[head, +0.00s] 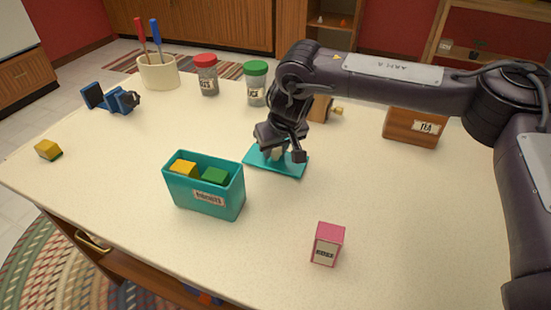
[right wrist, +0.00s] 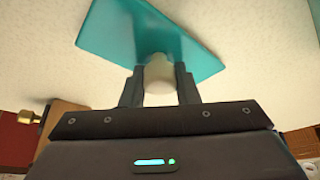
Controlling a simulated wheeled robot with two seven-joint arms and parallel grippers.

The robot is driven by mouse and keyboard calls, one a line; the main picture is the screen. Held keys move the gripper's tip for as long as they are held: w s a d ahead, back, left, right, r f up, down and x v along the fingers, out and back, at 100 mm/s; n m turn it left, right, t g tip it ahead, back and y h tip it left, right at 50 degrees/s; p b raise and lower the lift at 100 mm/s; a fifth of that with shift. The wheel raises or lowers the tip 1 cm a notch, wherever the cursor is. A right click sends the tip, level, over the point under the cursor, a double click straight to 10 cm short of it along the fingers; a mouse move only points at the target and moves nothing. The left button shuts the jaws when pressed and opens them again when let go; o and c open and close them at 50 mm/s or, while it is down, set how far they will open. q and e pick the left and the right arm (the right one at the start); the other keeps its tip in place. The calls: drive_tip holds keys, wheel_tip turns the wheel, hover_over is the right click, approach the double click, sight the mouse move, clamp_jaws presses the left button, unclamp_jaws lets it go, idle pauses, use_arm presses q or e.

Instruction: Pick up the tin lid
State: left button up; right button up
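The tin lid (head: 262,166) is a flat teal rectangle with a pale knob. It lies on or just above the table, right of the open teal tin (head: 204,194), which holds yellow and green blocks. My right gripper (head: 279,152) is over the lid. In the right wrist view, the lid (right wrist: 180,42) is beyond the fingers, and the cream knob (right wrist: 158,76) is between the right gripper's fingertips (right wrist: 159,84). The fingers sit close on both sides of the knob and seem to grip it. My left gripper is not in view.
A pink box (head: 328,244) stands at the front. Red-lidded (head: 206,76) and green-lidded (head: 255,84) jars stand behind, with a cream utensil pot (head: 158,72). A wooden tea box (head: 414,125) is at right, a blue object (head: 111,98) and yellow block (head: 48,150) at left.

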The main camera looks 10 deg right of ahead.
drive_tip(key=shift+c, duration=0.9)
drive_tip(key=shift+r, duration=0.55)
wheel_tip(320, 180, up, 19)
drive_tip(key=p, duration=0.3)
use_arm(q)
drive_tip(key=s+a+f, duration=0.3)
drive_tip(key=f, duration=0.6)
use_arm(e)
drive_tip(key=s+d+f+m+h, duration=0.1)
drive_tip(key=s+d+f+m, duration=0.1)
drive_tip(key=s+d+f, duration=0.45)
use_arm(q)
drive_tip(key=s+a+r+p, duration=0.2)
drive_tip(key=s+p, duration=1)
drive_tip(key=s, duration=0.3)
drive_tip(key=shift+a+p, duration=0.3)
use_arm(e)
wheel_tip(320, 180, up, 13)
drive_tip(key=s, duration=0.1)
drive_tip(key=shift+s+r, duration=0.2)
drive_tip(key=shift+s, duration=0.1)
